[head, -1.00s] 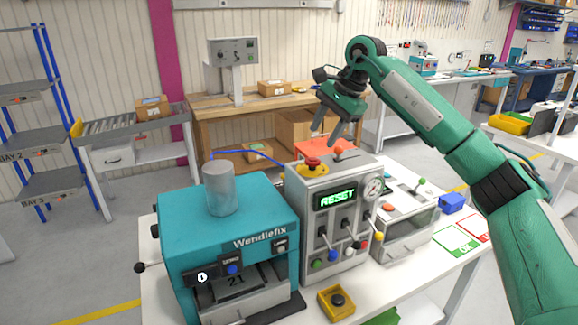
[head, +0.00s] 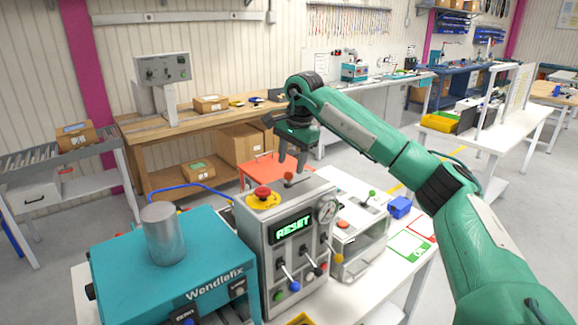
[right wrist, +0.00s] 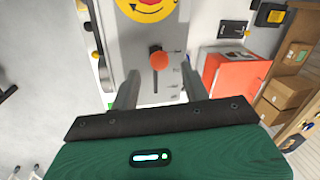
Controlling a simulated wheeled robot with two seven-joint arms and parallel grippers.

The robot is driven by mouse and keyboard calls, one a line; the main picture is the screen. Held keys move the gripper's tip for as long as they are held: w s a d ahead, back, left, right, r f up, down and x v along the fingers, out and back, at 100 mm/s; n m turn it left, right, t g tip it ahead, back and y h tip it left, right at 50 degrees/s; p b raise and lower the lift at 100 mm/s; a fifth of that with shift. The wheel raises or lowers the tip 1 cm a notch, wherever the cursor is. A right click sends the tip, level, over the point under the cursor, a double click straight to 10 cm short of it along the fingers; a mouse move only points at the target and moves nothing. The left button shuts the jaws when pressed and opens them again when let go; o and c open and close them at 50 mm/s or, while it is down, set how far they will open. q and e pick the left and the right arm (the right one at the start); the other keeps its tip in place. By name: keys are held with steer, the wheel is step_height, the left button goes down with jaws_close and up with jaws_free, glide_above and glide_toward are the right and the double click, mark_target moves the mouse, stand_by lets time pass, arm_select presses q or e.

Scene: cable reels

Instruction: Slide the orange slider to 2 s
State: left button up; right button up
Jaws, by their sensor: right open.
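The orange slider (head: 288,177) is a small round knob on the top face of the grey control box (head: 264,216). In the right wrist view the orange slider (right wrist: 159,61) sits toward the far end of a straight dark slot with small scale marks beside it; the marks are too small to read. My right gripper (head: 291,165) is open above the knob, fingers pointing down. In the right wrist view the fingers of my right gripper (right wrist: 160,88) stand on either side of the slot, with nothing between them held. My left gripper is not in view.
A red emergency button on a yellow base (head: 263,198) is close beside the slider. The teal Wendlefix machine (head: 185,245) with a grey cylinder stands left. An orange-red cabinet (head: 262,168) is behind.

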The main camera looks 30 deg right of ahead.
mark_target(290, 172)
step_height(290, 172, down, 3)
steer(key=shift+w+a+p, duration=0.15)
steer(key=shift+p, duration=0.2)
steer(key=shift+w+f, duration=0.2)
steer(key=shift+f, duration=0.15)
steer(key=shift+s, duration=0.1)
steer(key=shift+r, duration=0.1)
steer(key=shift+c, duration=1)
jaws_close()
